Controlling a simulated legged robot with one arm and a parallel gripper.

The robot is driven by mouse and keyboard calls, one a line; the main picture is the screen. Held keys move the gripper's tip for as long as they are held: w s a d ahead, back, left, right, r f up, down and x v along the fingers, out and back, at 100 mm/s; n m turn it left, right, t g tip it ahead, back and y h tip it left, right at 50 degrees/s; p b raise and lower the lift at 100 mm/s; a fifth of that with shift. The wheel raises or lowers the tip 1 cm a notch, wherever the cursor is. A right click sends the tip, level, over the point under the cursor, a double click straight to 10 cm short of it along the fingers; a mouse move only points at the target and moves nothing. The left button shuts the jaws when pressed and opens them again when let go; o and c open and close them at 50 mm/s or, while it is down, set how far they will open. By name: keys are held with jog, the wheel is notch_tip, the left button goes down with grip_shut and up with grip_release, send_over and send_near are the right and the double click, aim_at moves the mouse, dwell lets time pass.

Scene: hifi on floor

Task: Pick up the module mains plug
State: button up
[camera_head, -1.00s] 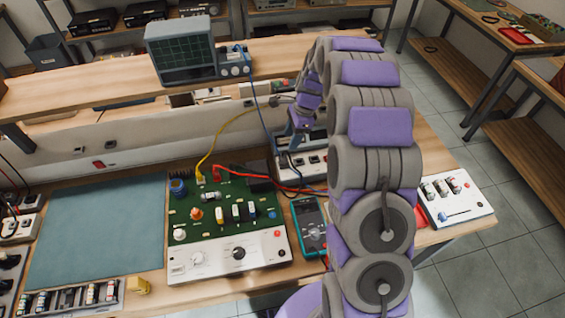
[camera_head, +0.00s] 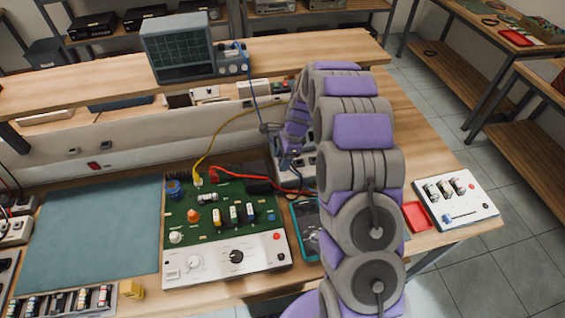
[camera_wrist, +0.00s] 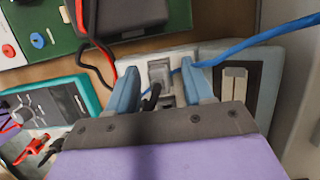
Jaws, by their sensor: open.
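My gripper (camera_wrist: 160,88) is open in the wrist view, its two blue fingers apart above a pale socket strip. A grey plug-like block (camera_wrist: 159,71) on the strip shows between the fingers, with a short black piece (camera_wrist: 152,98) just below it. I cannot tell for certain which is the module mains plug, or whether a finger touches either. In the head view my arm reaches down to the socket strip (camera_head: 307,163) behind the green circuit module (camera_head: 185,212); the arm partly hides the strip.
A blue cable (camera_wrist: 260,42) crosses behind the fingers. Red and black leads run beside the gripper. A teal multimeter (camera_head: 306,225) lies right of the module. A red tray (camera_head: 416,216) and white fuse box (camera_head: 470,208) are at the right. A teal mat (camera_head: 95,235) is clear.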

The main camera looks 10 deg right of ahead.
jog(key=shift+c, duration=0.5)
grip_shut()
jog(key=shift+r, duration=0.2)
